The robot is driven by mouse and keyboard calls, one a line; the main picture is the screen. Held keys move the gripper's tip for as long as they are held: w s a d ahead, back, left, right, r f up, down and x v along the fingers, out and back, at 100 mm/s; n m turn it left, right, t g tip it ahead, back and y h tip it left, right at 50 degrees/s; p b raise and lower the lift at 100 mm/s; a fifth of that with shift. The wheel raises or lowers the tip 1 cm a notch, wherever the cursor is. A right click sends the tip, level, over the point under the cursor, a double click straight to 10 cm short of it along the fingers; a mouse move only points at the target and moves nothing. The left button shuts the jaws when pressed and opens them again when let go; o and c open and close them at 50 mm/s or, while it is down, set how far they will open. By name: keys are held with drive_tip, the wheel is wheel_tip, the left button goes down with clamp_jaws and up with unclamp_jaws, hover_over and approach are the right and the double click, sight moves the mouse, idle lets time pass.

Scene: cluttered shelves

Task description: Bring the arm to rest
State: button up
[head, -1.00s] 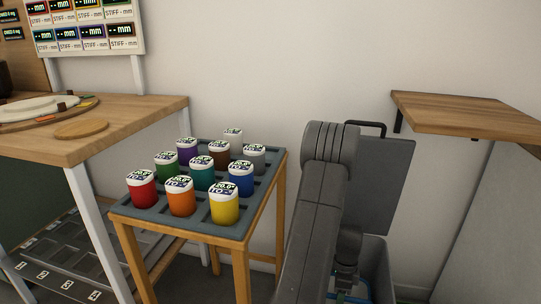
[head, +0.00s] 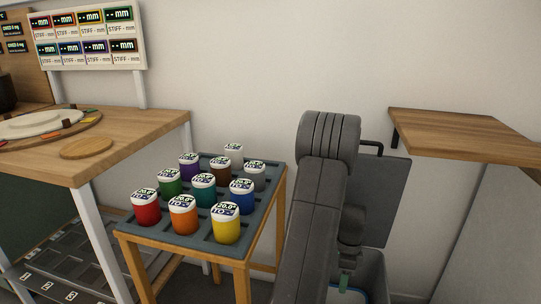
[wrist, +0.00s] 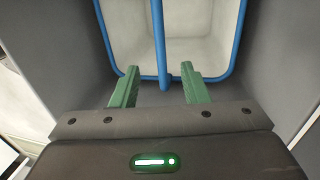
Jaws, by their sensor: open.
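My arm (head: 319,210) rises in front of the wall in the head view, folded with its end pointing down. My gripper (wrist: 158,88) shows in the wrist view with two green fingers apart and nothing between them. It is over a grey bin (wrist: 271,75) that has a blue-rimmed white container (wrist: 200,45) inside. In the head view the gripper is mostly hidden behind my arm; only a small green part shows low down.
A small wooden stand with a grey tray (head: 262,212) holds several coloured, white-capped jars (head: 226,224). A wooden bench (head: 140,128) stands at left, a wooden shelf (head: 465,134) juts out at right. A grey lid (head: 385,200) stands upright behind my arm.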

drive_tip(key=b+x, duration=0.5)
drive_tip(key=x, duration=0.6)
drive_tip(key=shift+f+b, duration=0.35)
drive_tip(key=shift+f, duration=0.05)
drive_tip(key=s+p+v, duration=0.2)
drive_tip(key=p+v, duration=0.4)
drive_tip(key=v, duration=0.4)
drive_tip(key=s+a+r+p+v, duration=0.1)
drive_tip(key=s+p+v, duration=0.1)
drive_tip(key=p+v, duration=0.5)
drive_tip(key=v, duration=0.3)
drive_tip(key=shift+r, duration=0.15)
drive_tip(key=shift+s, duration=0.1)
